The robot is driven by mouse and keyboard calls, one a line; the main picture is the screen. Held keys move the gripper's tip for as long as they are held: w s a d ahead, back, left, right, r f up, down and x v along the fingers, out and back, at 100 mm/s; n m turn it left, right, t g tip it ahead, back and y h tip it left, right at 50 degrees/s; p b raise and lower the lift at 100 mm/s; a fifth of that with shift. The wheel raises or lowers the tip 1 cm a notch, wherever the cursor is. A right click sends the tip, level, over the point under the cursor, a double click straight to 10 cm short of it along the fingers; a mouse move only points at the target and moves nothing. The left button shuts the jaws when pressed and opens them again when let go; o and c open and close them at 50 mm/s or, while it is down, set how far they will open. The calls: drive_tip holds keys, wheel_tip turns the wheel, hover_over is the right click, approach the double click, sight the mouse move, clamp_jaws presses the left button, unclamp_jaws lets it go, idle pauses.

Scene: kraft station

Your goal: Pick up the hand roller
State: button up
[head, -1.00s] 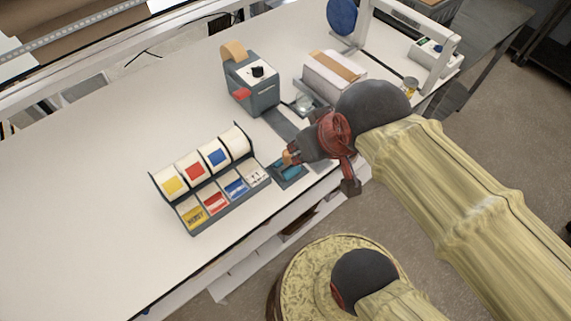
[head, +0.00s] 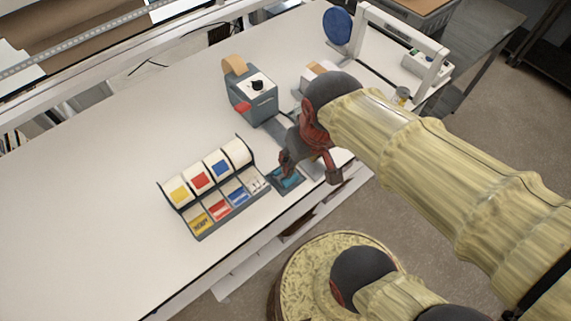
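My gripper (head: 287,165), dark grey with red parts, is low over the front edge of the white table. Its fingertips are close above or at a small dark tray (head: 287,187) with a teal-blue item (head: 291,180) in it. I cannot tell for sure whether this item is the hand roller, since the gripper hides part of the tray. Whether the fingers touch anything, or are open or shut, is too small and covered to tell.
A label dispenser (head: 212,190) with coloured rolls stands just left of the tray. A grey tape machine (head: 250,95) stands behind. A white frame with a blue disc (head: 339,25) is at the back right. The table's left side (head: 80,220) is clear.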

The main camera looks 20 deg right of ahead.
drive_tip(key=w+f+g+p, duration=0.1)
drive_tip(key=w+f+p, duration=0.2)
drive_tip(key=w+f+g+p, duration=0.1)
drive_tip(key=w+f+p, duration=0.1)
drive_tip(key=f+p, duration=0.1)
drive_tip(key=w+f+n+g+p, duration=0.1)
drive_tip(key=w+f+p, duration=0.2)
drive_tip(key=f+p, duration=0.1)
drive_tip(key=shift+w+f, duration=0.2)
drive_tip(key=shift+w, duration=0.15)
drive_tip(key=shift+w+f, duration=0.1)
drive_tip(key=shift+w, duration=0.2)
drive_tip(key=f, duration=0.7)
drive_tip(key=shift+w+d+f, duration=0.2)
drive_tip(key=shift+d, duration=0.05)
drive_tip(key=c, duration=0.3)
drive_tip(key=c, duration=0.8)
clamp_jaws()
